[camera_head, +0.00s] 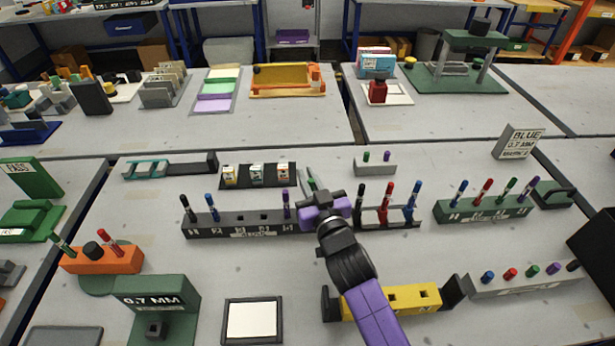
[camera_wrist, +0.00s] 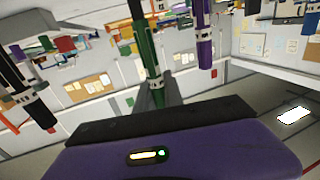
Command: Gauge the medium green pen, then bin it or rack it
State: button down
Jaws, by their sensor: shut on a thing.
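My gripper (camera_head: 308,184) is shut on a green pen (camera_head: 312,185), above the middle of the table between two dark pen racks. In the wrist view the green pen (camera_wrist: 148,48) stands between the fingers (camera_wrist: 158,98). The dark rack on the left (camera_head: 262,232) holds a black, a blue and a purple pen (camera_head: 286,204), with open holes between blue and purple. The purple pen also shows in the wrist view (camera_wrist: 204,40). A green gauge stand marked 0.7 MM (camera_head: 157,290) is at the front left. I cannot read the pen's marking.
Another dark rack (camera_head: 405,224) with black, red and blue pens stands close right of my gripper. A green rack (camera_head: 480,212) with several pens is farther right. A yellow block (camera_head: 378,304) lies below my arm. A framed white pad (camera_head: 252,320) and an orange pen block (camera_head: 95,262) are in front.

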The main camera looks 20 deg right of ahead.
jog(key=shift+f+b, duration=1.5)
jog(key=shift+f, duration=0.1)
jog(key=c, duration=1.4)
grip_release()
jog(key=shift+o, duration=0.2)
notch_tip(320, 180, up, 20)
jog(key=p, duration=0.2)
